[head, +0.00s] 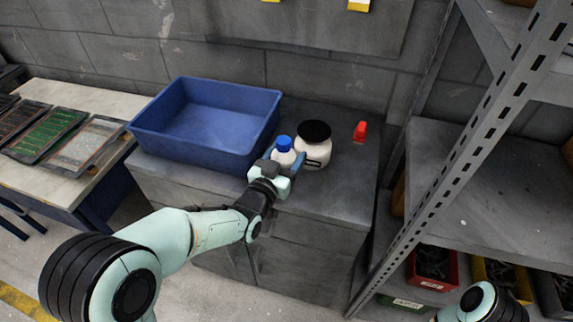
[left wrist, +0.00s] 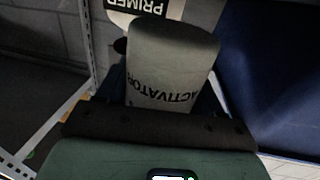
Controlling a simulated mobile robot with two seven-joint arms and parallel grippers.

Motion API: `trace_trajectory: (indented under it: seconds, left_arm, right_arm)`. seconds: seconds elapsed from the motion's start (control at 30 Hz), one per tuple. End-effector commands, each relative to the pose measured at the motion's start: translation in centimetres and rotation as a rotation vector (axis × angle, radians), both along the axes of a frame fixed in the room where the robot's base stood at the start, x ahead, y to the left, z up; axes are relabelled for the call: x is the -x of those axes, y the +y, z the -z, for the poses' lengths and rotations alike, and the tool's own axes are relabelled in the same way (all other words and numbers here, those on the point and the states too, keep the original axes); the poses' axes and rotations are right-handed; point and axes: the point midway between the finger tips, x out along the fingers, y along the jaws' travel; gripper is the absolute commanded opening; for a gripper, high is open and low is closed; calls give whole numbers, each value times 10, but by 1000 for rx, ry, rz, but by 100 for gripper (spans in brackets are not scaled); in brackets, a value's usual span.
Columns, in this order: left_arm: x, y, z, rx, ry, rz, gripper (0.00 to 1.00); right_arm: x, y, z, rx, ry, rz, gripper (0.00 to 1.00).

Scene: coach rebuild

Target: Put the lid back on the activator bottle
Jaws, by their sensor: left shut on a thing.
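The activator bottle (head: 285,158) is small and white and stands upright on the grey cabinet top. A blue lid (head: 284,143) shows at its top; from here it looks seated, but I cannot tell whether it is tight. My left gripper (head: 286,168) reaches in from the front, with its fingers around the bottle and shut on it. In the left wrist view the bottle (left wrist: 172,65) fills the space between the fingers, its ACTIVATOR label upside down. My right gripper is out of view; only part of that arm shows at the lower right.
A white primer jar (head: 315,152) with a black lid stands close to the right of the bottle. A blue bin (head: 225,152) is behind left. A small red object (head: 360,131) lies farther right. A metal shelf post (head: 455,150) bounds the right side. The cabinet's front right is clear.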

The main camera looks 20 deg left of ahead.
Motion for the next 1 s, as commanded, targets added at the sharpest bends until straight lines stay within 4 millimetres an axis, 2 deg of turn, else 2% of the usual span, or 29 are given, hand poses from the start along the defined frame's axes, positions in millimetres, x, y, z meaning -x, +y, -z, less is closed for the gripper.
trace_trajectory:
  seconds: [0.03, 0.17, 0.63, 0.67, 0.7, 0.73, 1.0]
  left_arm:
    - [0, 0, 13, -5, 4, 0, 0]
    - [0, 0, 29, -5, 2, 1, 0]
    - [0, 0, 36, -1, 0, 0, 0]
    - [0, 0, 36, -2, 2, 0, 73]
    - [0, 0, 35, -2, 2, 0, 86]
    - [0, 0, 35, -2, 2, 0, 92]
    - [0, 0, 34, -1, 2, 0, 92]
  right_arm:
    - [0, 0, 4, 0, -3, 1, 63]
    - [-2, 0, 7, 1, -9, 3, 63]
    - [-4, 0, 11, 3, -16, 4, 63]
    - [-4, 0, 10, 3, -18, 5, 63]
    - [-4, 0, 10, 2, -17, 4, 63]
    - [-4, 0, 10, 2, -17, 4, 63]
    - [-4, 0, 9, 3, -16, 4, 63]
